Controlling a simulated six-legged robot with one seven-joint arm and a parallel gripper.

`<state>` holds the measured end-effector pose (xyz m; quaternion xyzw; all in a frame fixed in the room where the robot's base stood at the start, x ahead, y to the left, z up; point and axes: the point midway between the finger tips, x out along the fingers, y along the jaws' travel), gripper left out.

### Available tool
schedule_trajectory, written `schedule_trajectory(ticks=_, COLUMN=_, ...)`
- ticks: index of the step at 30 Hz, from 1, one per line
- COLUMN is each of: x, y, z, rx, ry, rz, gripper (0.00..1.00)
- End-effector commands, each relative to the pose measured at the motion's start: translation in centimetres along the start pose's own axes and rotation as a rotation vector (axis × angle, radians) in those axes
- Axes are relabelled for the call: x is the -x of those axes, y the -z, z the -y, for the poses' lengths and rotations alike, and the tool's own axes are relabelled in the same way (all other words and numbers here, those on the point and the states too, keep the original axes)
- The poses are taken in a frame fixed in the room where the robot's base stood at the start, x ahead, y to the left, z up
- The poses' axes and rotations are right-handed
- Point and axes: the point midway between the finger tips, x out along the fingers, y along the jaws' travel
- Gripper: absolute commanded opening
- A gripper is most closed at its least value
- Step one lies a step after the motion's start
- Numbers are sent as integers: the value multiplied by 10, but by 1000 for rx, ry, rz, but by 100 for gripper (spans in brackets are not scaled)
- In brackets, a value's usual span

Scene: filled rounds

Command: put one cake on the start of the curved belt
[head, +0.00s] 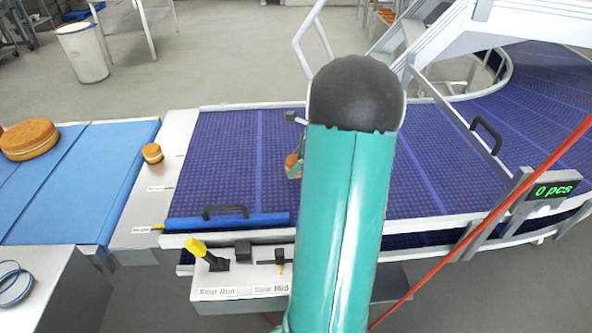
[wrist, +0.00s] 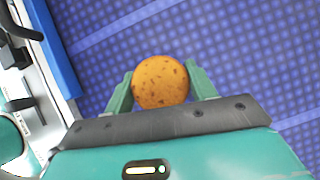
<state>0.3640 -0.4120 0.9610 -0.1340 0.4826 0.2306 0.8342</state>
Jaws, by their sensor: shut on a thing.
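A small round golden-brown cake (wrist: 160,82) sits between the two green fingers of my gripper (wrist: 162,88) in the wrist view, and the fingers are closed on its sides. In the head view my arm covers most of my gripper (head: 297,158), and only an edge of the held cake (head: 291,164) shows. They are over the start section of the blue curved belt (head: 225,150). I cannot tell whether the cake touches the belt. Another small layered cake (head: 152,153) stands on the pale strip left of the belt.
A large layered cake (head: 29,139) lies on the light blue belt (head: 80,185) at left. A control panel (head: 240,274) with a yellow lever (head: 205,254) is at the belt's front edge. A black handle (head: 487,135), a red bar (head: 490,225) and a counter reading 0 pcs (head: 554,190) are at right.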

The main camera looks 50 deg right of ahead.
Motion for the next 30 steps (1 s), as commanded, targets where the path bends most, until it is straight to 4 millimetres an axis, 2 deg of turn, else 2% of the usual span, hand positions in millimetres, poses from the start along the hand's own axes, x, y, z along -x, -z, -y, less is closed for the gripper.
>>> schedule_trajectory(ticks=6, x=-25, y=15, z=1, rx=-2, ry=0, rz=0, gripper=46)
schedule_trajectory(ticks=17, x=-29, y=17, z=0, rx=0, ry=0, rz=0, gripper=46)
schedule_trajectory(ticks=18, x=-29, y=18, z=1, rx=0, ry=0, rz=0, gripper=60)
schedule_trajectory(ticks=21, x=-29, y=17, z=0, rx=0, ry=0, rz=0, gripper=77)
schedule_trajectory(ticks=30, x=-28, y=17, z=1, rx=0, ry=1, rz=0, gripper=77)
